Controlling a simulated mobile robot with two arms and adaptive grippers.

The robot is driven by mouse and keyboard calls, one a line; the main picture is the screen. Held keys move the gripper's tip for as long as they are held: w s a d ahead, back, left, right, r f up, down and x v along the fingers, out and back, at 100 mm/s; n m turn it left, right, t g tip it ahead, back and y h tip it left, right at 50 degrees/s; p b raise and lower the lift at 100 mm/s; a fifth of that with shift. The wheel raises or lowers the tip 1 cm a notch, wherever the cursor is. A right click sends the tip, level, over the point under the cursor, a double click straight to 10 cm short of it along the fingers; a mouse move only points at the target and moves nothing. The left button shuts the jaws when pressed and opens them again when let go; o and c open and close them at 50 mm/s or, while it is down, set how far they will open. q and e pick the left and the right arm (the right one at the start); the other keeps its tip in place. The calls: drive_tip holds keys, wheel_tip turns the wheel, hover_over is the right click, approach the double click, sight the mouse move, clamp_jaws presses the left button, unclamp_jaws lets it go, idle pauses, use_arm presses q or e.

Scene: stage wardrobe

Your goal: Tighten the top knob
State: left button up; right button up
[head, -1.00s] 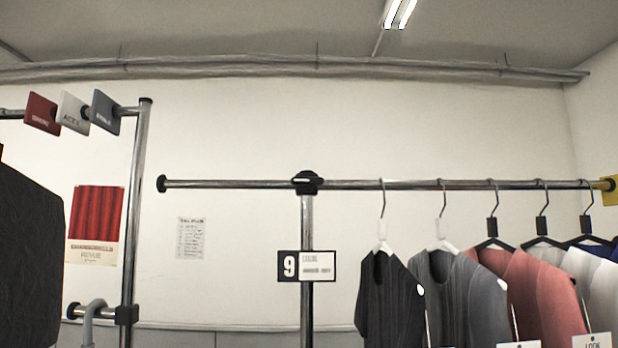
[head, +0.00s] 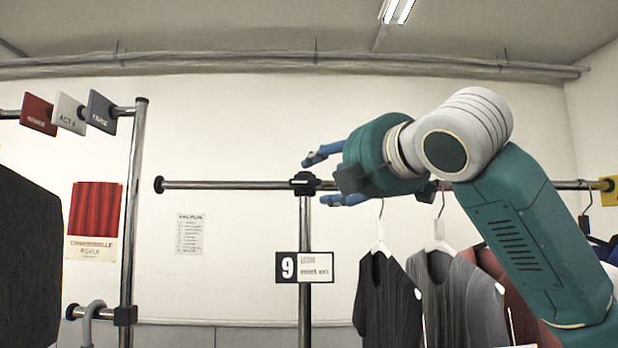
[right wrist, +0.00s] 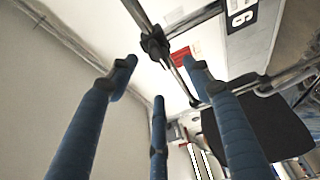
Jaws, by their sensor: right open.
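The top knob (head: 304,183) is a black clamp knob where the chrome top rail (head: 230,185) meets the upright post (head: 305,225). My right gripper (head: 318,180) reaches in from the right, its blue fingers spread open, one above and one below the rail near the knob. In the right wrist view, the black knob (right wrist: 155,45) shows ahead, beyond the open fingertips of my gripper (right wrist: 160,75). The fingers appear apart from the knob. My left gripper is not in view.
Garments on hangers, such as a black top (head: 388,300), hang below my right arm. A number 9 sign (head: 287,267) sits on the post. A second rack post (head: 134,200) and a dark garment (head: 28,260) stand at left. White wall shows between the racks.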

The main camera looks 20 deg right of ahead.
sight(307, 183)
drive_tip(key=w+p, duration=0.1)
drive_tip(key=w, duration=0.1)
drive_tip(key=w+p, duration=0.1)
drive_tip(key=w, duration=0.2)
drive_tip(key=w+a+p, duration=0.1)
drive_tip(key=w, duration=0.1)
drive_tip(key=shift+w+r+p, duration=0.15)
drive_tip(key=shift+w+p, duration=0.15)
drive_tip(key=shift+p, duration=0.05)
drive_tip(key=shift+w, duration=0.65)
drive_tip(key=shift+f, duration=0.2)
drive_tip(key=c, duration=1.1)
